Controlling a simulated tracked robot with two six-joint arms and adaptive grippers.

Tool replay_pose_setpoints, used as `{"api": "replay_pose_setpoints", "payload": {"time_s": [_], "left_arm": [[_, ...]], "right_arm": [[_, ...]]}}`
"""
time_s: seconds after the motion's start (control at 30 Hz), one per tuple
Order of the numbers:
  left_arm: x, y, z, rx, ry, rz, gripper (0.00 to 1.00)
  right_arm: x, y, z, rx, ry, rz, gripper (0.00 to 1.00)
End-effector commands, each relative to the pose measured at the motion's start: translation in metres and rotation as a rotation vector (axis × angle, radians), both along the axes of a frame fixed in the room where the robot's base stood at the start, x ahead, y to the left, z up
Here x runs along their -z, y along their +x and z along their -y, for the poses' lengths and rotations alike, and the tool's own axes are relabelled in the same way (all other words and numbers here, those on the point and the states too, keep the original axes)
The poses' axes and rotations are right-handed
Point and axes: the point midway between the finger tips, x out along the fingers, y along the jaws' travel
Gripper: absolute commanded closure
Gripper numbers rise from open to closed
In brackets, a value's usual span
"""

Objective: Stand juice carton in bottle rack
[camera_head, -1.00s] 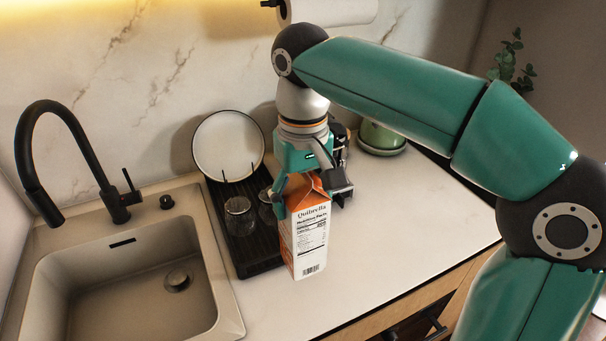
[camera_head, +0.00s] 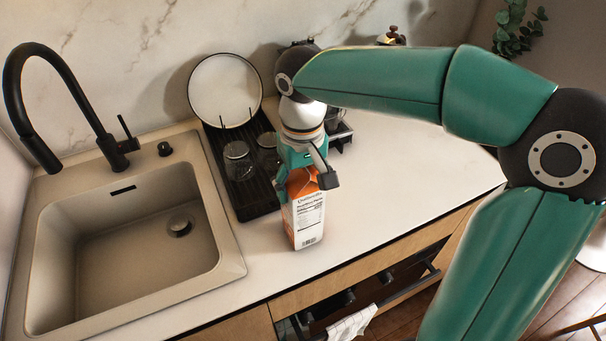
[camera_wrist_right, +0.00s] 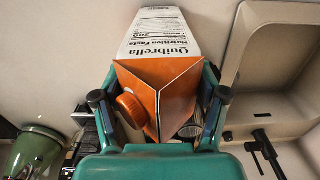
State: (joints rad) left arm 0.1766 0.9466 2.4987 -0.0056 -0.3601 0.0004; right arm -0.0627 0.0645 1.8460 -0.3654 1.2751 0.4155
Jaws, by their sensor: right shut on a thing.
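The juice carton (camera_head: 305,216), white with an orange gabled top, is upright at the counter front, right of the dish rack. My right gripper (camera_head: 307,182) is above it, shut on its orange top. In the right wrist view the carton (camera_wrist_right: 160,38) lies between the two fingers (camera_wrist_right: 160,105), its orange cap facing left. I cannot tell whether its base touches the counter. A dark rack-like item (camera_head: 341,134), possibly the bottle rack, stands behind my gripper and is partly hidden. My left gripper is out of view.
A black dish rack (camera_head: 257,207) holds a white plate (camera_head: 225,90) and glasses (camera_head: 238,160). The sink (camera_head: 130,255) with a black faucet (camera_head: 60,80) is at left. The counter (camera_head: 405,185) is clear at right. A green pot (camera_wrist_right: 32,150) shows in the wrist view.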

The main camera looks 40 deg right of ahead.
Motion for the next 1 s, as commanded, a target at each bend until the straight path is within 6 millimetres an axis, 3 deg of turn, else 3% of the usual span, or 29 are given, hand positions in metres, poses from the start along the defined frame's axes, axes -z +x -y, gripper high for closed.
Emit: {"api": "replay_pose_setpoints", "payload": {"time_s": [0.27,0.3,0.43,0.77,1.0], "left_arm": [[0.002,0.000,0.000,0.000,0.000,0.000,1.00],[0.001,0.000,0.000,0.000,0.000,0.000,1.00],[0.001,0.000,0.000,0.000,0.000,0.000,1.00],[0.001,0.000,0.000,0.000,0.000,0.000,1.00],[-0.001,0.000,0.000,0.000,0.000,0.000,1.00]], "right_arm": [[0.000,0.001,0.000,0.000,0.000,0.005,0.97],[0.001,0.000,0.000,-0.001,0.000,0.001,0.23],[0.001,0.000,0.000,-0.001,0.000,0.001,0.02],[0.000,0.001,0.000,-0.002,0.000,0.001,0.02],[-0.020,0.002,-0.001,-0.002,0.000,0.005,0.02]]}}
